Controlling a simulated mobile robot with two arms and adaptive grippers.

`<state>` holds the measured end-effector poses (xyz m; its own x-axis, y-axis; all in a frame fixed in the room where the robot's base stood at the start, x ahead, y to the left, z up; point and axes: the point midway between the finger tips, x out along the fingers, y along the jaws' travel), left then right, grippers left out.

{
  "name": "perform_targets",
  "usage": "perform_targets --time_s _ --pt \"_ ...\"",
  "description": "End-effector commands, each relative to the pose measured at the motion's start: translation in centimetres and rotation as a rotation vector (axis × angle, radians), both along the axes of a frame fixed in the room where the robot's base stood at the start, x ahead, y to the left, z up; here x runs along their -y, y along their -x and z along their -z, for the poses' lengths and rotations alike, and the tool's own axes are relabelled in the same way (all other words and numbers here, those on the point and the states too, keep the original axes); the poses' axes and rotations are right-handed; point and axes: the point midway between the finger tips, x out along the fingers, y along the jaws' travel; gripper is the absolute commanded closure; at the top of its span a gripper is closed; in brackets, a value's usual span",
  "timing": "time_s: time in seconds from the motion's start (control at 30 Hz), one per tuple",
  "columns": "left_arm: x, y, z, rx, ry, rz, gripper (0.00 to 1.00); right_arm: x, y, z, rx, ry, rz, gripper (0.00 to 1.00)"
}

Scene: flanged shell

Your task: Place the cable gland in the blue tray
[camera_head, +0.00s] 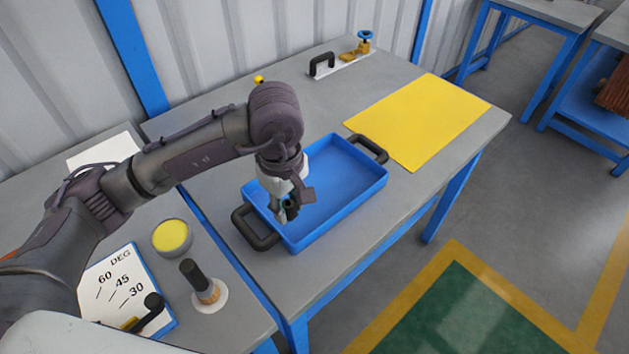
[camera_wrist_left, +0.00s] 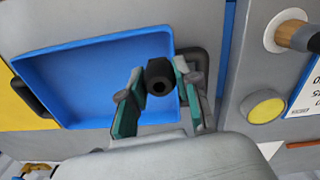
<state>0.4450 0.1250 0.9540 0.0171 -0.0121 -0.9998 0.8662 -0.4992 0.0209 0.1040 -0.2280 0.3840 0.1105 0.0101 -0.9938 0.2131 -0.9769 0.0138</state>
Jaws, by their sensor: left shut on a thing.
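The blue tray (camera_head: 345,185) with black handles stands on the grey table; its bare floor also shows in the left wrist view (camera_wrist_left: 80,75). My left gripper (camera_head: 287,212) is above the near left part of the tray, close to its left handle. In the left wrist view my left gripper (camera_wrist_left: 160,95) is shut on the black cable gland (camera_wrist_left: 160,76), which has a round hole facing the camera. In the head view the gland (camera_head: 291,205) shows small and dark between the fingers. I cannot tell its exact height above the tray. My right gripper is not in view.
A yellow sheet (camera_head: 430,118) lies right of the tray. On the left table are a yellow-topped round part (camera_head: 171,237), a black-handled tool (camera_head: 197,278) and an angle board (camera_head: 125,290). A black handle on a plate (camera_head: 322,65) stands at the back.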

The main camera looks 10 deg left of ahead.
Motion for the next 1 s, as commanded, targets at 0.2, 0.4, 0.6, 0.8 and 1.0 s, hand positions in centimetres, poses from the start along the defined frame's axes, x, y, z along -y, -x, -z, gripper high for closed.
perform_targets --time_s 0.2,0.4,0.6,0.8,1.0 --pt "4.5 -2.1 -1.5 -0.018 0.007 -0.581 0.98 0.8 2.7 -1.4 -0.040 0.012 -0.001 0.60" --pt "6.9 -3.0 -2.0 -0.026 0.000 -0.926 0.98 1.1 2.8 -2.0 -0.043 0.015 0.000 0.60" --pt "6.8 -3.4 -1.5 -0.032 -0.005 -1.042 0.98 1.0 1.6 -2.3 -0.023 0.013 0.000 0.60" --pt "2.7 -4.9 0.8 -0.032 -0.009 -1.048 0.98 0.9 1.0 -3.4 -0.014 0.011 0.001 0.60" --pt "-1.2 -6.5 3.4 -0.031 -0.006 -1.044 0.98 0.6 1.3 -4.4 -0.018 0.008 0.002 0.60"
